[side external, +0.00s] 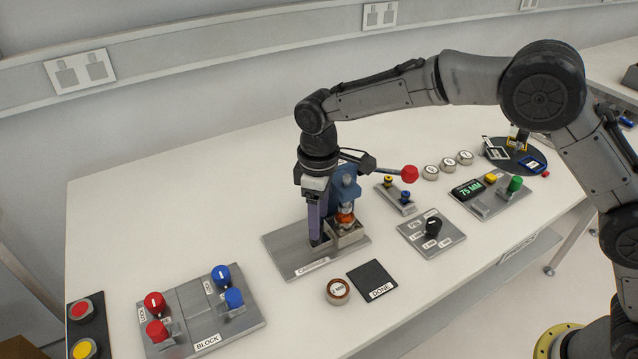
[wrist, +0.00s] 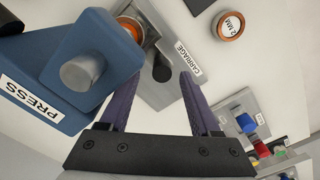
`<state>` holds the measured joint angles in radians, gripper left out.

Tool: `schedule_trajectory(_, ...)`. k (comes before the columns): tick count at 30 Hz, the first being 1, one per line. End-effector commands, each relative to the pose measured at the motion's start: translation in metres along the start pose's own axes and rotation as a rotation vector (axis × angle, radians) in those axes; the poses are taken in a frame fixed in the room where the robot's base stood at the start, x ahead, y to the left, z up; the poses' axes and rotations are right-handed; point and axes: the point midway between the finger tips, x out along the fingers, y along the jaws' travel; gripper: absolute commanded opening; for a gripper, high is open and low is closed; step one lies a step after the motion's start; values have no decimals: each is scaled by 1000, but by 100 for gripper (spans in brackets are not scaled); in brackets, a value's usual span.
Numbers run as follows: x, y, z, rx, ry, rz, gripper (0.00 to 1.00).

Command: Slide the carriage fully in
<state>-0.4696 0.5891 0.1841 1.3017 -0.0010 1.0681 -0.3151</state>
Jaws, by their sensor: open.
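The carriage (side external: 348,238) is a small grey block on a grey base plate (side external: 288,258) labelled CARRIAGE, below the blue press (side external: 346,187). A copper-coloured round part (side external: 345,218) sits at the carriage, under the press head. In the wrist view, a dark handle (wrist: 162,70) lies between the tips of my purple fingers, with space on both sides. My gripper (side external: 317,238) points down beside the carriage, on its left; it also shows in the wrist view (wrist: 158,80), open.
The press lever ends in a red ball (side external: 409,173) at right. A ringed 2 MM disc (side external: 338,291) and black DONE pad (side external: 372,279) lie in front. A dial panel (side external: 431,232) stands right, the BLOCK panel (side external: 202,312) front left. The table's back left is clear.

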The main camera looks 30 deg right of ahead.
Motion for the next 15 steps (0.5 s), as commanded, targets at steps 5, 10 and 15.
schedule_trajectory(5, -41, 1, -1, 0, 7, 3, 64)
schedule_trajectory(10, -77, 1, -1, 0, 5, 3, 64)
schedule_trajectory(15, -102, 1, 0, 0, 3, 2, 64)
